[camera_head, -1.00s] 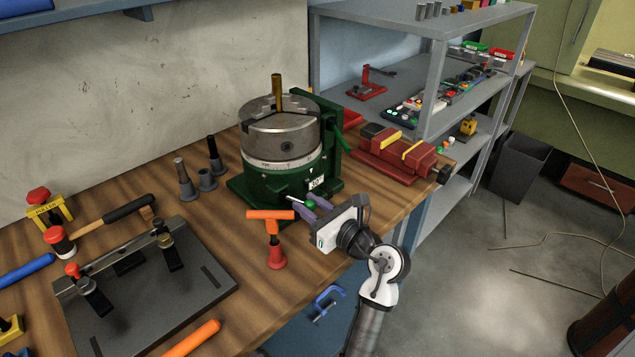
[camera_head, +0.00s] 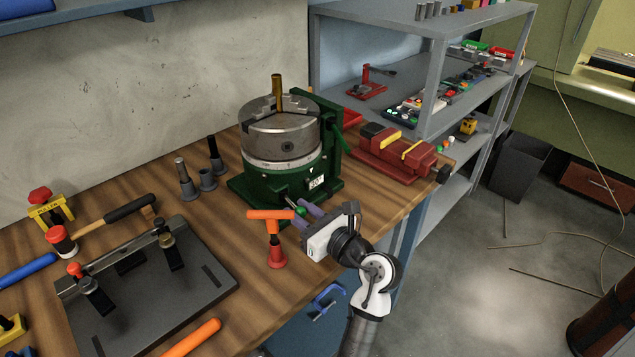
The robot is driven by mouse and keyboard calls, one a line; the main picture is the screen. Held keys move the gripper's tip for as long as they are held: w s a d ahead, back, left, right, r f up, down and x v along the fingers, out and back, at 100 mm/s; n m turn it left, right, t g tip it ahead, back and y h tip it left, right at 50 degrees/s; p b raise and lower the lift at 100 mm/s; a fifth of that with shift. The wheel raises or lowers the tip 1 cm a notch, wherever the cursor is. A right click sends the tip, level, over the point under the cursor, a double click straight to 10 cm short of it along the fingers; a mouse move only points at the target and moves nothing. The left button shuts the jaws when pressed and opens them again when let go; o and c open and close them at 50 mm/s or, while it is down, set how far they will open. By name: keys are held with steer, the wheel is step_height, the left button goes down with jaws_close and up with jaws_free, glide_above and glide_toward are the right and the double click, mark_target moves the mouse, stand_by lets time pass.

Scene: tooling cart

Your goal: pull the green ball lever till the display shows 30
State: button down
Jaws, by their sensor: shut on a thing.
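A green rotary table (camera_head: 265,184) with a grey chuck (camera_head: 281,135) on top stands on the wooden bench. A small white display (camera_head: 316,181) on its front seems to read 30, but the digits are tiny. The lever's green ball (camera_head: 301,211) is at the lower front of the rotary table. My gripper (camera_head: 303,212) is shut on the green ball, its purple fingers on either side and partly hiding it. The lever rod behind the ball is mostly hidden.
A red vise (camera_head: 392,155) is behind on the right. A dark fixture plate (camera_head: 200,283) lies at front left.

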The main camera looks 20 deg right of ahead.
steer(key=shift+a, duration=0.8)
steer(key=shift+d, duration=0.1)
steer(key=c, duration=1.1)
jaws_free()
steer(key=shift+s+d, duration=0.1)
